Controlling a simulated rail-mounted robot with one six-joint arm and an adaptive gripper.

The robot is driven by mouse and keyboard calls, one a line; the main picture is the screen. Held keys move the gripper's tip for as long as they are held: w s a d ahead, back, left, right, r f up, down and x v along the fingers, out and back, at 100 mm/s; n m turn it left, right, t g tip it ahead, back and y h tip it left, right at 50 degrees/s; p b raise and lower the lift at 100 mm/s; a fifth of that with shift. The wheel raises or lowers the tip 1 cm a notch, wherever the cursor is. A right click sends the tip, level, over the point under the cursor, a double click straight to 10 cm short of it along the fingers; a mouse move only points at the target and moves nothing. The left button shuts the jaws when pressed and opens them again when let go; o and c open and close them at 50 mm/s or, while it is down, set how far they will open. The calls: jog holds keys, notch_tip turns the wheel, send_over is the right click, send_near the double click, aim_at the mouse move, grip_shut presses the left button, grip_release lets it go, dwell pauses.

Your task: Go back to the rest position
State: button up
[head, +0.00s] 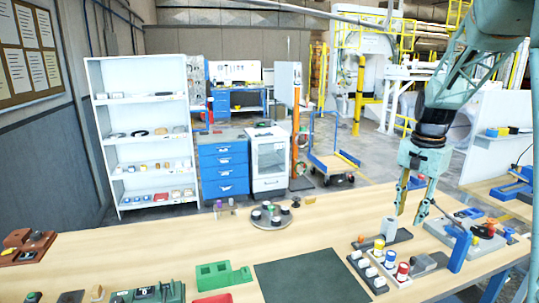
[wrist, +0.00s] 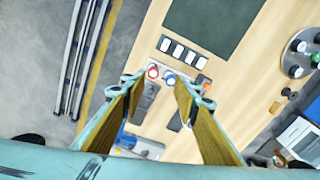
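My gripper (head: 411,213) hangs point down above the right part of the wooden table (head: 150,262) in the head view. Its two fingers stand apart with nothing held between them. In the wrist view my gripper (wrist: 156,80) also shows spread fingers. A red-topped piece (wrist: 153,72) and a blue-topped piece (wrist: 169,79) show on the table beyond the gap. The fingers hide part of the table there.
A rack with white pieces (head: 364,263) and coloured-cap cylinders (head: 391,257) stands below my gripper. A grey fixture with a blue handle (head: 459,250) is to the right. A dark mat (head: 311,277) lies left of the rack. A round tray (head: 271,222) stands farther back.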

jog(key=s+a+r+n+b, duration=0.1)
jog(key=s+a+r+n, duration=0.1)
jog(key=s+a+r, duration=0.4)
jog(key=s+a+r+n+t+b, duration=0.15)
jog(key=s+a, duration=0.25)
jog(key=s, duration=0.4)
jog(key=s+a+r+n, duration=0.2)
jog(key=s+a+r, duration=0.25)
jog(key=s, duration=0.25)
jog(key=s+a+f+n+b, duration=0.1)
jog(key=s+a, duration=0.3)
jog(key=s, duration=0.8)
jog(key=s+a+f+n+t+b, duration=0.1)
jog(key=s+a+f+n+b, duration=0.1)
jog(key=s, duration=1.1)
jog(key=shift+a+f+n, duration=0.65)
jog(key=shift+a+n, duration=0.5)
jog(key=shift+n, duration=0.1)
jog(key=shift+t, duration=0.25)
